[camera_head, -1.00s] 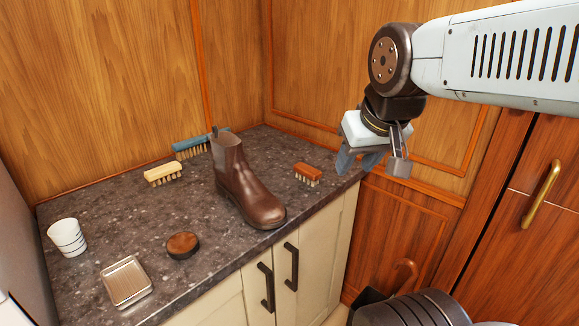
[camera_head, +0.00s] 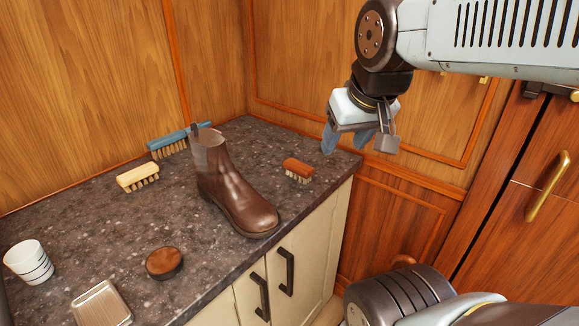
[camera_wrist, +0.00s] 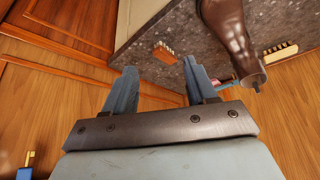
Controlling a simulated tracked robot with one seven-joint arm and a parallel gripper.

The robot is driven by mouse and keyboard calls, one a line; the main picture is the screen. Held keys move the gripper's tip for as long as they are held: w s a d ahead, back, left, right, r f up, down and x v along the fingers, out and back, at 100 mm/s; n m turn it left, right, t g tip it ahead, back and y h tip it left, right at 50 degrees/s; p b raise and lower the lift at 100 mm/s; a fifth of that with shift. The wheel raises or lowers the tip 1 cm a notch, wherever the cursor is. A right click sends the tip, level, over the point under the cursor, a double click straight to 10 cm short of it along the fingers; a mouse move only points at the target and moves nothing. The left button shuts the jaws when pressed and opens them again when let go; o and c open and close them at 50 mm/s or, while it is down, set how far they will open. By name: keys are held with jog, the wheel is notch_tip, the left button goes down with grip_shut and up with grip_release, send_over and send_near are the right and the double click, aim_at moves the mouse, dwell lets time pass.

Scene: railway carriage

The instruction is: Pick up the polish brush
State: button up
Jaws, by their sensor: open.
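Three brushes stand bristles-down on the dark speckled counter (camera_head: 110,225); the frames do not show which is called the polish brush. A small red-brown brush (camera_head: 298,167) sits right of the boot, near the counter's right edge. A cream brush (camera_head: 137,175) and a longer blue brush (camera_head: 180,138) sit left of and behind the boot. My gripper (camera_head: 347,143) is open and empty, above and right of the red-brown brush in the head view. In the wrist view, the red-brown brush (camera_wrist: 163,53) shows just beyond the gap between the fingertips (camera_wrist: 160,70).
A brown boot (camera_head: 235,185) stands upright mid-counter. A round brown-topped tin (camera_head: 164,263), a metal tray (camera_head: 101,304) and a white cup (camera_head: 28,262) are at the front left. Wooden walls back the counter; handled cabinet doors (camera_head: 305,255) are below.

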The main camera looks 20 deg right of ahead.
jog(key=o, duration=0.3)
jog(key=w+f+n+g, duration=0.1)
jog(key=w+n+g, duration=0.2)
jog(key=w, duration=1.1)
jog(key=shift+f, duration=0.2)
jog(key=n+g, duration=0.3)
send_over(298, 164)
notch_tip(298, 164, down, 7)
notch_tip(298, 164, down, 14)
jog(key=shift+s+f, duration=0.1)
jog(key=shift+f, duration=0.05)
